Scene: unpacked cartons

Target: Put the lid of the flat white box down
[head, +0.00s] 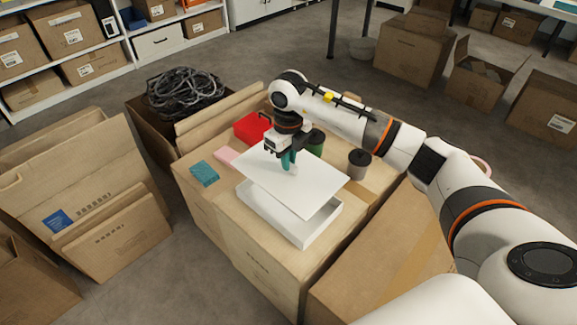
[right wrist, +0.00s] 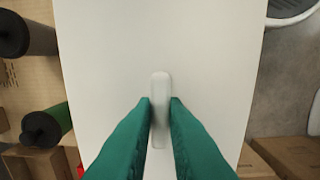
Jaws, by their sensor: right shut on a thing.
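The flat white box (head: 306,234) stands on a large carton (head: 256,262). Its white lid (head: 315,188) is above it, tilted a little and set off toward the back left, so part of the box's open front shows. My right gripper (head: 289,166) is shut on the lid's handle. In the right wrist view the green fingers of my right gripper (right wrist: 160,112) hold both sides of the pale handle (right wrist: 160,85), and the lid (right wrist: 110,60) fills the middle. Whether the lid touches the box at the back is hidden. My left gripper is not in view.
On the carton around the lid are a teal block (head: 204,174), a pink piece (head: 226,156), a red box (head: 252,128), a green cylinder (head: 316,142) and a grey cylinder (head: 359,163). An open carton of black cable (head: 185,92) stands behind left.

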